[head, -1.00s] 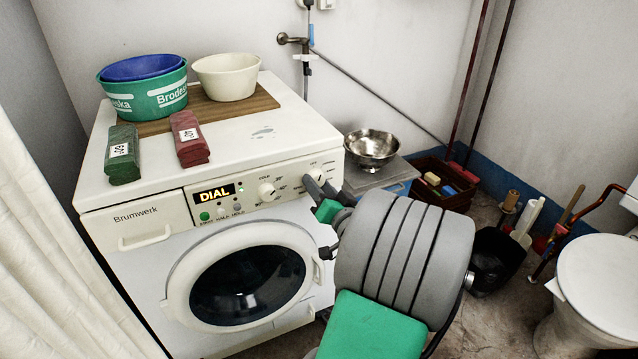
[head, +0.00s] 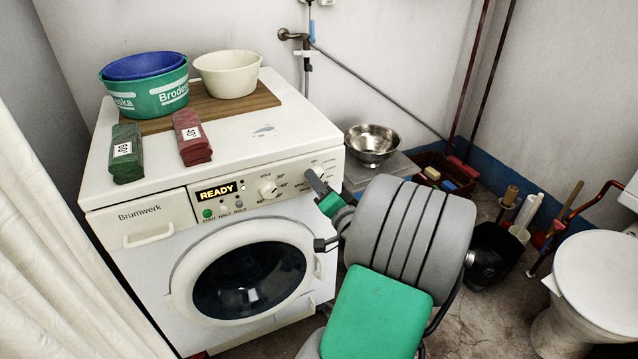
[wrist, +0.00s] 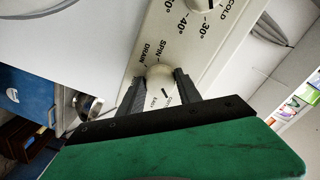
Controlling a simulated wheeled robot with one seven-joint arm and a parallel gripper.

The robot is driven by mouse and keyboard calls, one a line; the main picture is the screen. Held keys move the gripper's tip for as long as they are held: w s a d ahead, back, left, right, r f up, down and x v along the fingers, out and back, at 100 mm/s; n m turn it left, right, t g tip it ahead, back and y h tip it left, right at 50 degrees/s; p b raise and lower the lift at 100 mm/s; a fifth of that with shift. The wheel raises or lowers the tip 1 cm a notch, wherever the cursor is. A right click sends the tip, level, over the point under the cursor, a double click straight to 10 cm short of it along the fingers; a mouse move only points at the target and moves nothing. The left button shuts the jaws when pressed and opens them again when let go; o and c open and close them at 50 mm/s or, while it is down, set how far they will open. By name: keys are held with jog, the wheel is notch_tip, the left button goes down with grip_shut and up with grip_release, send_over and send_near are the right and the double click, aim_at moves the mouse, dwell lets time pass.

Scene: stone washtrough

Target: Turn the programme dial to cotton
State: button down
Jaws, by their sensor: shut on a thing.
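The programme dial (wrist: 159,73) is a round cream knob on the washing machine's panel, between the two dark fingers of my gripper (wrist: 158,84) in the wrist view. My gripper is shut on it. Printed words SPIN and DRAIN show beside the dial; other words below it are partly covered by my fingers, and I cannot read its pointer surely. In the head view my gripper (head: 318,182) reaches the right end of the panel and hides most of the dial.
A second knob (head: 268,188) sits left of my gripper on the panel. Green and red packets (head: 191,137), basins (head: 226,72) and a wooden board (head: 255,99) are on top of the machine. A steel bowl (head: 372,142) stands to the right, a toilet (head: 600,265) farther right.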

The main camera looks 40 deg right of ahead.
jog(key=c, duration=0.8)
grip_release()
jog(key=shift+v, duration=3.9)
jog(key=shift+r, duration=0.1)
